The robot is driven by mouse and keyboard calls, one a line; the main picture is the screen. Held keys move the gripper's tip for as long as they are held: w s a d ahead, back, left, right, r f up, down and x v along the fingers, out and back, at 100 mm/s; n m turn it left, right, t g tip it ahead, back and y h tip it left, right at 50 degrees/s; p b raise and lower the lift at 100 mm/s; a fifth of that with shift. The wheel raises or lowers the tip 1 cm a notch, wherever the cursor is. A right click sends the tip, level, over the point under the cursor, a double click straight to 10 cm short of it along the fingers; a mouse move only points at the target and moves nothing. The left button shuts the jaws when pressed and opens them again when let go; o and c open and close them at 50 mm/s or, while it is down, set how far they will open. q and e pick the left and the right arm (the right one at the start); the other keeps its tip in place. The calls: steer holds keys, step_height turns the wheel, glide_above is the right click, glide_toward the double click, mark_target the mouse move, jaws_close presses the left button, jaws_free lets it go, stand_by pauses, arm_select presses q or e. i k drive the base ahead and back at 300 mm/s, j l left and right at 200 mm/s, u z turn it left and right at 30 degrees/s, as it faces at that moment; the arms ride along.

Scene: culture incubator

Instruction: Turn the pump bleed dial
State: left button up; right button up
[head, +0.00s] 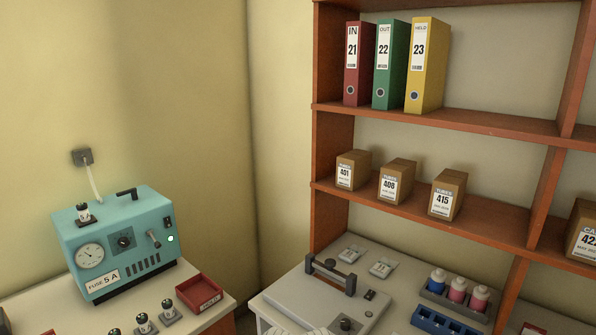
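A teal pump box (150,221) stands on the left bench against the wall. A label reading "FUSE 5A" (103,281) is below the gauge. I cannot read any marking that names the dial. Neither of my grippers can be made out in this view.
A red tray (199,293) and several small black-topped pieces (143,323) sit before the pump. A grey lidded unit (325,292) and a bottle rack (449,302) are on the right bench. Shelves (440,120) hold binders and boxes. A gap separates the benches.

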mark_target(123, 242)
steer(key=u, duration=1.65)
steer(key=i+l, duration=0.25)
steer(key=l, duration=0.15)
steer(key=i+l, duration=0.3)
steer(key=z, duration=0.1)
steer(key=k, duration=0.05)
